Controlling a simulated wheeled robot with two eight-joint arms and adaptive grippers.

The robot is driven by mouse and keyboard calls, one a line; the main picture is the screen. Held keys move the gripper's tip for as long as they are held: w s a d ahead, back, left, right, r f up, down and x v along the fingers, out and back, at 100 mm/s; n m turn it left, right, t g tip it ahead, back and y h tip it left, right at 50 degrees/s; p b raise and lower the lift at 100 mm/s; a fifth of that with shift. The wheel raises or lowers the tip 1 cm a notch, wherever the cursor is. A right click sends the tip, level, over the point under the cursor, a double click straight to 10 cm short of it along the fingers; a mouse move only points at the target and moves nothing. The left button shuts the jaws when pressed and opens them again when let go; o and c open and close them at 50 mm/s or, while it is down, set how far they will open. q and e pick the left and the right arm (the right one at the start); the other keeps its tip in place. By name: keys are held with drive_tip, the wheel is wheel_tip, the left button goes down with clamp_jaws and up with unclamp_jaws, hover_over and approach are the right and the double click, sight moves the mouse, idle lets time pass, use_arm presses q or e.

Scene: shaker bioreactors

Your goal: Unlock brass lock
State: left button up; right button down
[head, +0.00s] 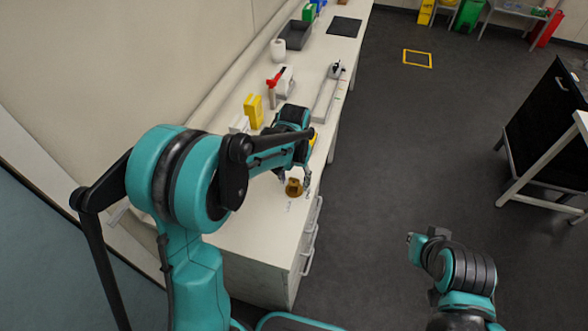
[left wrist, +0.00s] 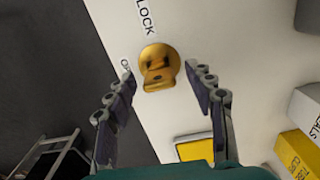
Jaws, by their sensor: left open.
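The brass lock (head: 294,187) is a round gold-brown piece on the white bench top near its front edge. In the left wrist view the brass lock (left wrist: 158,68) shows a round base with a raised knob, between a label reading "LOCK" and a partly hidden label starting "OP". My left gripper (head: 294,178) is over the lock. In the left wrist view its two fingers (left wrist: 162,82) are spread, one on each side of the lock, with nothing held. Whether the fingers touch the lock is unclear. My right arm shows at the lower right; its gripper is not clearly seen.
Yellow boxes (head: 254,111) stand on the bench (head: 240,225) behind my left gripper. A red-topped item (head: 275,80), a white jug (head: 278,49) and a dark tray (head: 296,34) are farther back.

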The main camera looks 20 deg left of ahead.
use_arm(q)
wheel_tip(320, 180, up, 11)
drive_tip(key=s+a+f+n+t+b, duration=0.1)
drive_tip(key=s+t, duration=0.6)
drive_tip(key=s, duration=1)
drive_tip(key=shift+a+f+b, duration=0.7)
drive_tip(key=shift+a+b, duration=0.25)
drive_tip(key=shift+b, duration=0.05)
